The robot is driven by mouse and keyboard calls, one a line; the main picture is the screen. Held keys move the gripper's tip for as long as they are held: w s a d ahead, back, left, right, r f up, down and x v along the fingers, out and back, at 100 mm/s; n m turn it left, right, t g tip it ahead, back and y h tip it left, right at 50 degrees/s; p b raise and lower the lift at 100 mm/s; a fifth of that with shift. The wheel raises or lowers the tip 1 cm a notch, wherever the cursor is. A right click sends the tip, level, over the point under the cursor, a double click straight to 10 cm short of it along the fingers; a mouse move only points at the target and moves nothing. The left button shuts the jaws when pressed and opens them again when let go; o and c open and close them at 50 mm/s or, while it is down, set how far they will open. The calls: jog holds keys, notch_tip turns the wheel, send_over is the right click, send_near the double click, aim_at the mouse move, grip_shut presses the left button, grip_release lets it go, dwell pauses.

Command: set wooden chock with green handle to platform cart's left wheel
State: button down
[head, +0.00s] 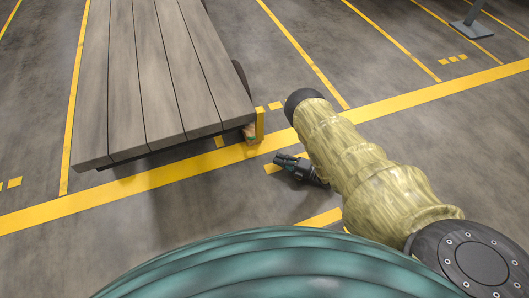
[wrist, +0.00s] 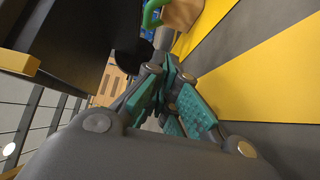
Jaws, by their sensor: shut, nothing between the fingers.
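The platform cart (head: 150,80) has a grey plank deck and fills the left of the head view. The wooden chock (head: 249,131) is on the floor at the deck's near right corner, partly hidden by the cart. In the wrist view the chock (wrist: 183,12) shows at the top edge with its green handle (wrist: 151,13). A dark round shape (wrist: 131,52), which looks like a cart wheel, is left of the fingertips. My gripper (head: 279,158) is shut and empty, low by the floor and apart from the chock, to its lower right. Its teal-padded fingers (wrist: 169,60) meet in the wrist view.
Yellow floor lines (head: 400,102) cross the grey floor. A grey stand foot (head: 471,29) is far at the upper right. The floor right of the cart is mostly clear.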

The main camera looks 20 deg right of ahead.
aim_at(252, 132)
jog(key=b+x, duration=0.4)
jog(key=x, duration=0.6)
jog(key=shift+w+f+b, duration=0.1)
jog(key=shift+f+b, duration=0.1)
jog(key=shift+b, duration=0.1)
jog(key=shift+w+d+b, duration=0.1)
jog(key=shift+w+b, duration=0.55)
jog(key=shift+w, duration=0.35)
jog(key=shift+w+r+b, duration=0.15)
jog(key=shift+w+b, duration=0.2)
jog(key=shift+w, duration=0.45)
jog(key=shift+w, duration=1.4)
jog(key=shift+s, duration=0.1)
